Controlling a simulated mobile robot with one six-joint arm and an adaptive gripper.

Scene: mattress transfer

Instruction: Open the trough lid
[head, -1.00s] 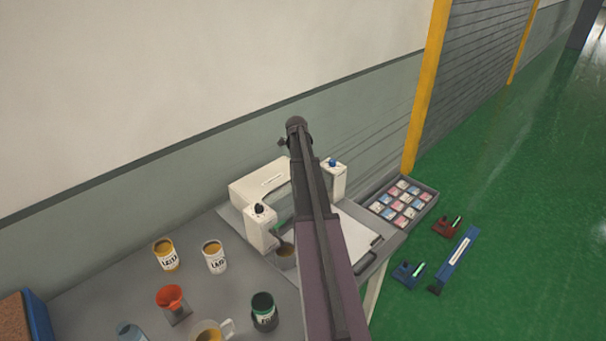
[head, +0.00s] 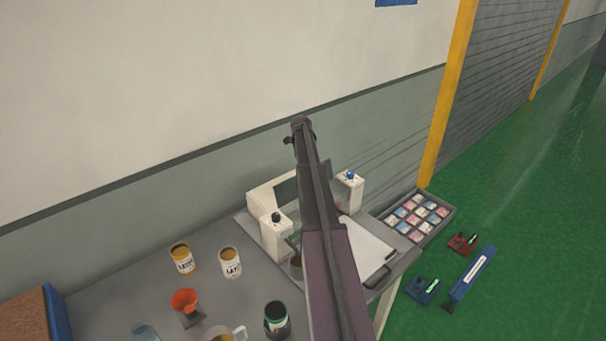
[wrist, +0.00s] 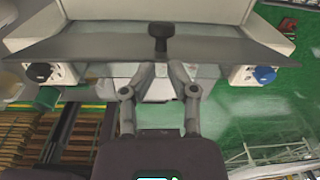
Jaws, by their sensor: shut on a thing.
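The trough machine is a white unit on the grey bench with two white posts, one with a black knob (head: 276,217) and one with a blue knob (head: 350,175). The trough lid shows as a dark panel (head: 287,188) against the white housing, partly behind my arm. In the wrist view the lid (wrist: 95,48) is a wide dark plate across the picture, with a black handle (wrist: 160,35) at its middle. My gripper (wrist: 161,75) is at the handle, its fingers shut on it. My arm hides the gripper and handle in the head view.
Two labelled cans (head: 231,262), a red funnel (head: 185,300) and a dark can (head: 277,319) stand left on the bench. A white board (head: 368,248) lies at the right. A tray of small packs (head: 418,217) is beyond the bench. The wall is close behind.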

